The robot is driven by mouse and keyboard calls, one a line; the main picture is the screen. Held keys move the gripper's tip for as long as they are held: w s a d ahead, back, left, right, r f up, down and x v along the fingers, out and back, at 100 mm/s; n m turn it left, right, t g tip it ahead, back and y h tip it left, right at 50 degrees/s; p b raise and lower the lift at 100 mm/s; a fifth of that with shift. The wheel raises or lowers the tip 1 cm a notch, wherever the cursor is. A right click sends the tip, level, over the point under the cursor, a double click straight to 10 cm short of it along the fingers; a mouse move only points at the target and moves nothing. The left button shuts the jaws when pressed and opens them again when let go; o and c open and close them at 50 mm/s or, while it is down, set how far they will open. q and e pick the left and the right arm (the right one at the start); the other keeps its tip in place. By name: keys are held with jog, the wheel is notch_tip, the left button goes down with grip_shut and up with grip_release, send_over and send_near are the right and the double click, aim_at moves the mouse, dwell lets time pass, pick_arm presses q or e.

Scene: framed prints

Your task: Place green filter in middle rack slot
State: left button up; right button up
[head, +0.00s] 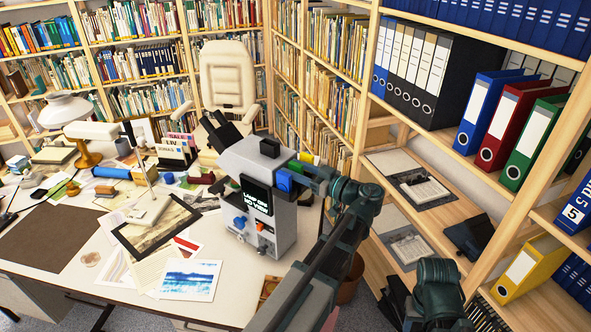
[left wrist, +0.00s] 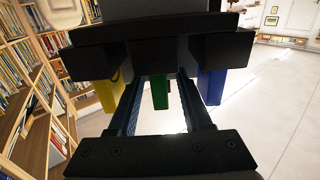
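The green filter (head: 294,166) is at the grey benchtop device, between the yellow filter (head: 305,157) and the blue filter (head: 284,181). My left gripper (head: 306,174) reaches it from the right. In the left wrist view the green filter (left wrist: 158,92) hangs below a dark block, between my two fingers and farther off than the yellow filter (left wrist: 108,95) and blue filter (left wrist: 211,86). White shows between its green part and the fingers. Whether the fingers touch the dark block is unclear. The rack slots are hidden. My right gripper is not in view.
The device (head: 262,205) with a small lit screen stands at the right of the white desk (head: 120,268). Prints (head: 190,280), a dark frame (head: 157,228) and small items lie left of it. Shelves (head: 445,232) with binders and prints stand close on the right.

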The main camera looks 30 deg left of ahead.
pick_arm(q)
jog(key=shift+d+r, duration=0.1)
jog(key=shift+r, duration=0.1)
jog(key=s+d, duration=0.1)
jog(key=d, duration=1)
jog(key=shift+d, duration=0.4)
jog(key=s+f+m+g+h, duration=0.1)
jog(key=s+f+m+h, duration=0.2)
jog(key=f+m+h, duration=0.45)
jog(key=s+f+m+h, duration=0.3)
jog(key=s+f+h, duration=0.1)
jog(key=f, duration=0.7)
jog(key=s+d+f+m+h, duration=0.1)
jog(key=s+d+m, duration=0.1)
jog(key=d, duration=0.4)
jog(key=s+d+f+m+h, duration=0.1)
jog(key=s+d+m+h, duration=0.1)
jog(key=d, duration=0.4)
jog(key=s+d+f+m+g+h, duration=0.1)
jog(key=s+d+m+h, duration=0.1)
jog(key=s+d+m, duration=0.2)
jog(key=shift+s+d+f+m, duration=0.25)
jog(key=shift+d+m, duration=0.8)
jog(key=shift+d, duration=0.15)
